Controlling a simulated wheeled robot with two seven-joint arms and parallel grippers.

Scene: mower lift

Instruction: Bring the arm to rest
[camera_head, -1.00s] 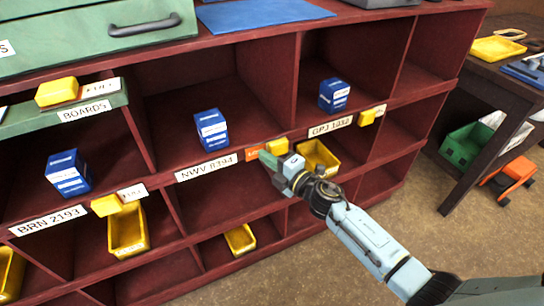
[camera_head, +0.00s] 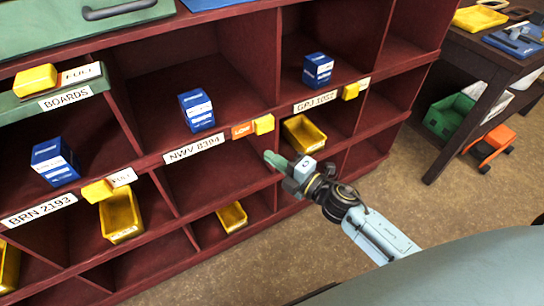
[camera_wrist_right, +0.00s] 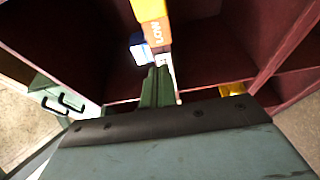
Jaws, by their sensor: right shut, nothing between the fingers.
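My right gripper (camera_head: 272,160) is in front of the red shelf, below the label NWV 8394 (camera_head: 194,148) and to its right. Its green fingers are together with nothing between them; they also show in the right wrist view (camera_wrist_right: 158,88). Near them on the shelf edge are an orange LOW tag (camera_head: 242,130) and a yellow block (camera_head: 264,124). The LOW tag also shows in the right wrist view (camera_wrist_right: 156,32), just beyond the fingertips. My left gripper is not in view.
The red shelf holds blue boxes (camera_head: 196,110) and yellow bins (camera_head: 304,134) in its compartments. A dark table (camera_head: 462,60) stands at the right, with a green crate (camera_head: 447,118) and an orange wheeled thing (camera_head: 495,138) by it. Open floor (camera_head: 395,180) lies right of the shelf.

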